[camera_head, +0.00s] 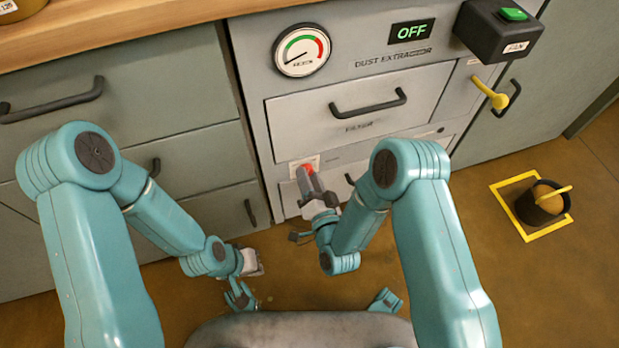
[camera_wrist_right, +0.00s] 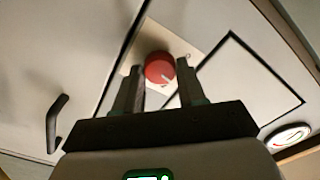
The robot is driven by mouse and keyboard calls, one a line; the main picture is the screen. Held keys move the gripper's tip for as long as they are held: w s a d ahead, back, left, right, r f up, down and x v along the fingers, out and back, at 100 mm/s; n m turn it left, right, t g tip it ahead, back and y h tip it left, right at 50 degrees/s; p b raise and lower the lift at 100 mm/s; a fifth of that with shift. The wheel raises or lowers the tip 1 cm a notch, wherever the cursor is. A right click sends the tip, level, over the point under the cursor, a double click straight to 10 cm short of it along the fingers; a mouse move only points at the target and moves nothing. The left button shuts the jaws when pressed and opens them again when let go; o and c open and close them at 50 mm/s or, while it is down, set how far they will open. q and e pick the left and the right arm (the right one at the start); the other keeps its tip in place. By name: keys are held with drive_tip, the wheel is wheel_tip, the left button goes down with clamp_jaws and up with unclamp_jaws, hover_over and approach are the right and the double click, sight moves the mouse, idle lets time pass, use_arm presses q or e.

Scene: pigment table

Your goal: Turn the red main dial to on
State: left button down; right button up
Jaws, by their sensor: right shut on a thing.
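The red main dial (camera_head: 308,168) is on the lower front of the grey dust extractor, partly hidden by my right gripper. In the right wrist view the round red dial (camera_wrist_right: 160,67) sits on a pale plate, with a light pointer mark on its right side. My right gripper (camera_head: 310,181) is shut on the dial; its two dark fingers (camera_wrist_right: 158,83) are on either side of it. The extractor's display (camera_head: 411,31) reads OFF in green. My left gripper (camera_head: 251,262) hangs low near the floor, away from the dial; its jaws are unclear.
A round gauge (camera_head: 302,50) and a filter drawer with a dark handle (camera_head: 368,106) are above the dial. A black fan box (camera_head: 498,30) with a green button and a yellow lever (camera_head: 490,94) are at right. A dark pot (camera_head: 543,203) stands in a yellow floor square.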

use_arm(q)
drive_tip(key=shift+s+r, duration=0.2)
drive_tip(key=shift+r, duration=0.05)
use_arm(e)
drive_tip(key=m, duration=0.6)
drive_tip(key=shift+w+r, duration=0.1)
drive_tip(key=shift+r, duration=0.05)
drive_tip(key=shift+m, duration=0.4)
drive_tip(key=o, duration=1.1)
use_arm(q)
drive_tip(key=shift+s+d+f, duration=0.1)
drive_tip(key=shift+s, duration=0.05)
